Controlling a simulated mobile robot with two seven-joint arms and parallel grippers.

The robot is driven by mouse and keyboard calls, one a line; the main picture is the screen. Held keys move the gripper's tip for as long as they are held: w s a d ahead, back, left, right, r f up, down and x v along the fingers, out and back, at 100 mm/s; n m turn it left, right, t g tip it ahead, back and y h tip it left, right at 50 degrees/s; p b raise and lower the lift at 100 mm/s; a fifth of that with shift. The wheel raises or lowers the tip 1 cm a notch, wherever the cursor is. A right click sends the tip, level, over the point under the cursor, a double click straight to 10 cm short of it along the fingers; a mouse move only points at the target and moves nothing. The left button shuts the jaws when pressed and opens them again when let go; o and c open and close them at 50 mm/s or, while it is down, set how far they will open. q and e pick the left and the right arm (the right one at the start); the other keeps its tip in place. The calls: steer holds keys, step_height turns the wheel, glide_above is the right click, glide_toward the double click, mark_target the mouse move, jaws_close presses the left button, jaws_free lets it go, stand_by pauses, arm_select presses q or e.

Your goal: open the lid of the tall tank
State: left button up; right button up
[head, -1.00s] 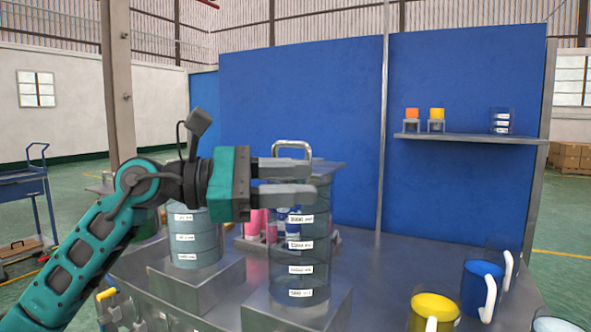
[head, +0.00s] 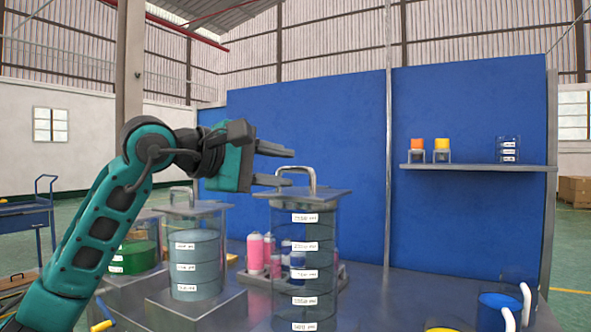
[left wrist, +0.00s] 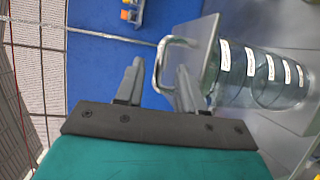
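The tall tank (head: 310,262) is a clear cylinder with several white labels. Its flat square grey lid (head: 325,194) lies on top and carries an arched metal handle (head: 312,172). In the left wrist view the tank (left wrist: 262,75) lies sideways at the right, with the lid (left wrist: 208,50) and handle (left wrist: 160,62). My left gripper (head: 289,168) is open and empty at the handle's left side, one finger above the other. In the left wrist view the handle appears in the gap between the fingers (left wrist: 158,70), though its exact depth is unclear. My right gripper is not in view.
A shorter lidded tank (head: 195,262) stands on a metal block (head: 195,305) to the left, with a green-filled container (head: 135,258) beyond. Pink bottles (head: 256,255) stand behind the tall tank. Mugs, one blue (head: 497,312), stand at front right. A blue panel (head: 320,120) rises behind.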

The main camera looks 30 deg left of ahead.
mark_target(292, 170)
arm_select(q)
steer(key=shift+x, duration=1.95)
steer(key=shift+c, duration=0.4)
jaws_close()
